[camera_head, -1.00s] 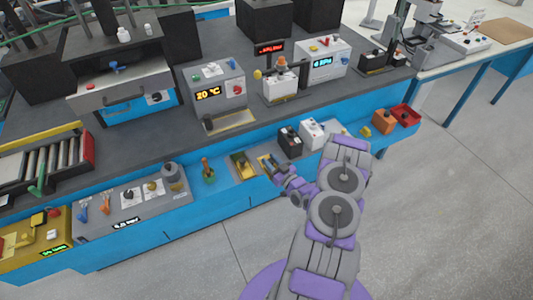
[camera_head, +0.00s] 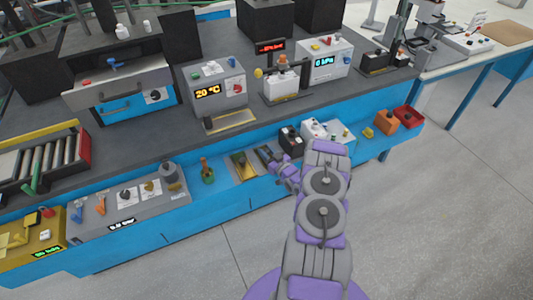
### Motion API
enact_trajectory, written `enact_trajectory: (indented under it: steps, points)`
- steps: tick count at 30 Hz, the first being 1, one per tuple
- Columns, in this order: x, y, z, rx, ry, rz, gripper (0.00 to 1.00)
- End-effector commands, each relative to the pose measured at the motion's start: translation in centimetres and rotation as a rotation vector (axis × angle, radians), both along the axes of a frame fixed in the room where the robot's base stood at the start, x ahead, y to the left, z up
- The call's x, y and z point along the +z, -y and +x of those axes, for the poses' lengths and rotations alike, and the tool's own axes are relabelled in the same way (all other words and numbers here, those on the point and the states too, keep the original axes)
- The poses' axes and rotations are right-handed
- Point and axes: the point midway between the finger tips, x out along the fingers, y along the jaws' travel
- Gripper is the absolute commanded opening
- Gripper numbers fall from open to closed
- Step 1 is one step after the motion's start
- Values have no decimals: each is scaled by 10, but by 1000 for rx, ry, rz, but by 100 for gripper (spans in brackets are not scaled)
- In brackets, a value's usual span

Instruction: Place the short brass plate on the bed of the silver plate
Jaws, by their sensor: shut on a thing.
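My gripper (camera_head: 281,163) is small in the view, at the front shelf beside a dark tray (camera_head: 266,154). It is shut on a small piece, which I take to be the short brass plate; the fingers and arm mostly hide it.
The grey 20 °C box (camera_head: 214,88) rises behind the silver plate.

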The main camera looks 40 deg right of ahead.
Motion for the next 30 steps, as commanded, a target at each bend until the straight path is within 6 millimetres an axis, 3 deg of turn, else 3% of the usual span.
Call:
enact_trajectory:
  steps: [6,7,14,23,30]
  points:
    - [0,0,0,0,1,0,0]
    - [0,0,0,0,0,0,36]
    - [0,0,0,0,-1,0,58]
    - [1,0,0,0,-1,1,59]
    - [2,0,-35,-5,-3,5,59]
